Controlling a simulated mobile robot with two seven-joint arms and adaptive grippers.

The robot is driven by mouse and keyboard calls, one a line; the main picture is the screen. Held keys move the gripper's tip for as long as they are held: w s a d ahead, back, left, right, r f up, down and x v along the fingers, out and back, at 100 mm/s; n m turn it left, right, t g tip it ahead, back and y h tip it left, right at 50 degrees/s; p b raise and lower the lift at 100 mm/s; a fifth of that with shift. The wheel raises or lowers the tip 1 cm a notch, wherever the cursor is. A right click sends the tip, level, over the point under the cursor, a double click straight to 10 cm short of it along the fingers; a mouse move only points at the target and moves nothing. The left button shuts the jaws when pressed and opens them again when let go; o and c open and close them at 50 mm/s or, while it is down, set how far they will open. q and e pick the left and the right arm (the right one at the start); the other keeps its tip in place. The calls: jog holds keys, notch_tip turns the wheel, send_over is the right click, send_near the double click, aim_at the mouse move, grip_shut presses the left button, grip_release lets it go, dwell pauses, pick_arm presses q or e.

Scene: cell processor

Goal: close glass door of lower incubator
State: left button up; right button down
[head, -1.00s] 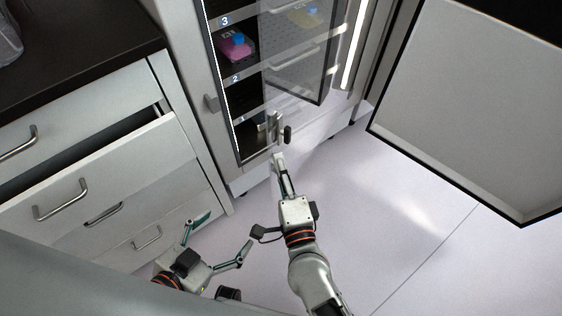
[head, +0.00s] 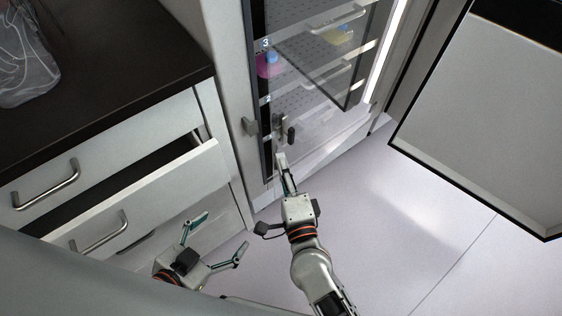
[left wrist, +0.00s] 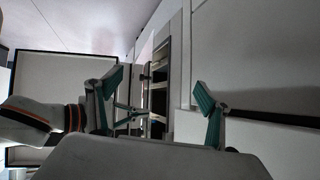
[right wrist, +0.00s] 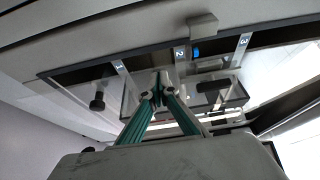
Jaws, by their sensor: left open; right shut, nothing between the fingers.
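The clear glass door (head: 312,128) of the incubator covers most of the shelf opening, its free edge near the left frame; I cannot tell whether a small gap remains. A dark latch knob (head: 291,135) sits on its free side. My right gripper (head: 282,160) is shut and empty, its fingertips at the lower free edge of the glass, just below the knob; contact is unclear. It also shows in the right wrist view (right wrist: 160,77), in front of the numbered shelves. My left gripper (head: 223,234) is open and empty, low in front of the drawers, away from the door.
The solid outer door (head: 480,120) stands wide open at the right. A grey catch (head: 250,126) is on the left frame. A pink bottle (head: 268,66) stands on a shelf. At the left, a drawer (head: 150,195) is pulled out below a dark counter (head: 100,90). The right floor is clear.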

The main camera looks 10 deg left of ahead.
pick_arm(q)
jog(key=shift+w+a, duration=0.2)
jog(key=shift+a, duration=0.25)
pick_arm(e)
jog(key=shift+w+a, duration=0.25)
jog(key=shift+a, duration=0.15)
pick_arm(q)
jog(key=shift+w, duration=0.1)
pick_arm(e)
jog(key=shift+s, duration=0.1)
jog(key=v, duration=1.1)
jog(key=shift+s+d, duration=0.2)
jog(key=shift+s, duration=0.15)
